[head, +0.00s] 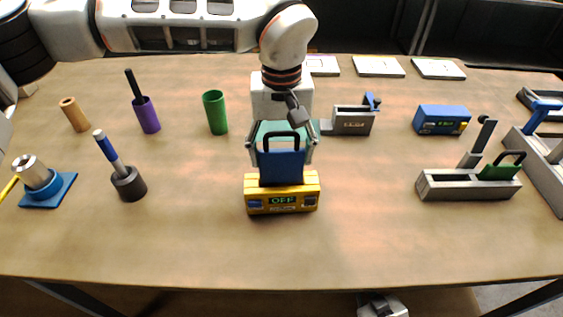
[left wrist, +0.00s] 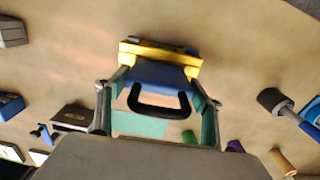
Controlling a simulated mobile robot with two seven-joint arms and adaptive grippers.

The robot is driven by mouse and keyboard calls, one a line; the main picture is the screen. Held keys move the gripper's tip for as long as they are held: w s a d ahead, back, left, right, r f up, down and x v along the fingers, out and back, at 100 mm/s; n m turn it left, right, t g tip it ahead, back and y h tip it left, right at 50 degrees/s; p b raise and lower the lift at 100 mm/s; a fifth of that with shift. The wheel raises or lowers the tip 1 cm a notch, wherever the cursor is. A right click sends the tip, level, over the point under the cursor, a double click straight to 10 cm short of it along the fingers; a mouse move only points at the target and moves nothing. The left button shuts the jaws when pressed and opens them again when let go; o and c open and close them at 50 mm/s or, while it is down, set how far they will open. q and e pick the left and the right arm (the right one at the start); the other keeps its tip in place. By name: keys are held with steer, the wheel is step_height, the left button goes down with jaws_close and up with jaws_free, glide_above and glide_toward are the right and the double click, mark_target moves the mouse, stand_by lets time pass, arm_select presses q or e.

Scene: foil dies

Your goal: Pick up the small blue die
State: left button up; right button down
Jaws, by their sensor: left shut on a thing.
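The small blue die (head: 282,170) is a flat blue block with a black loop handle on top. It stands upright at the yellow machine (head: 255,200), whose display reads OFF. My left gripper (head: 281,153) comes down from the far side, its fingers on either side of the die, shut on it. In the left wrist view the gripper (left wrist: 157,92) holds the blue die (left wrist: 160,75) with the handle facing the camera, right against the yellow machine (left wrist: 140,49). I cannot tell whether the die's lower edge is in the machine or behind it.
A grey machine (head: 466,187) with a green die (head: 499,171) stands at the right. A blue box (head: 442,120) and a grey device (head: 351,123) stand farther back. A green cup (head: 215,112) and several holders stand at the left. The front of the table (head: 280,250) is clear.

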arm_select(q)
step_height(320, 180, up, 17)
steer(key=shift+f+p, duration=0.2)
steer(key=shift+p, duration=0.15)
stand_by(0.9)
